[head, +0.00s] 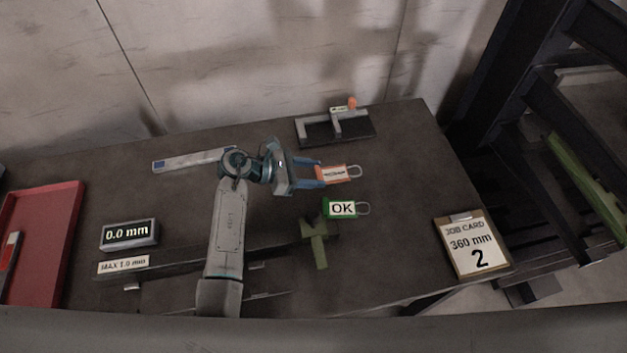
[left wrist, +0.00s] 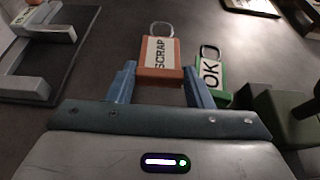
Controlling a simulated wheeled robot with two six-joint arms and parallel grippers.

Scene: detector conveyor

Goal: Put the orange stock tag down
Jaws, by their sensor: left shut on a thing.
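The orange stock tag (head: 338,174) has a white label and a pale loop at its far end. In the left wrist view the tag (left wrist: 160,57) reads "SCRAP". My left gripper (head: 318,174) is shut on its near end, with one blue finger on each side. I cannot tell whether the tag touches the table or hangs just above it. A green tag (head: 342,209) marked "OK" lies close in front of it, and shows in the left wrist view (left wrist: 211,76) beside the right finger. My right gripper is not in view.
The dark table (head: 395,240) is bare to the right of the tags. A green cross-shaped piece (head: 318,242) is in front. A clamp-like gauge (head: 335,126) stands behind. A job card (head: 472,245), a display (head: 129,233), a ruler (head: 190,160) and a red tray (head: 62,230) lie around.

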